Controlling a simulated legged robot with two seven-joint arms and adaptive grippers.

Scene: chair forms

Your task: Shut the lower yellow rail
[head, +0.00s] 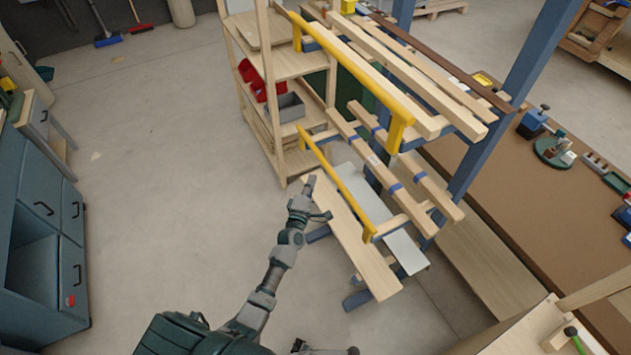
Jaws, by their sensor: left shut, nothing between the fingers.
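The lower yellow rail (336,182) slants from upper left to lower right at the front of a wooden rack, with short yellow end pieces reaching back to wooden bars. A gap shows between it and the blue-banded beams (390,172) behind. The upper yellow rail (350,63) runs above it, longer and nearly parallel. My left gripper (309,184) is shut and empty. In the picture it is just left of the lower rail, over the edge of a pale wooden board (357,245); I cannot tell whether it touches anything. My right gripper is not clearly seen.
Wooden shelves with red and grey bins (286,108) stand behind the rack's left end. A blue post (508,88) and a brown workbench (515,200) are at right. Teal cabinets (45,235) stand at far left. The floor (165,160) between is clear.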

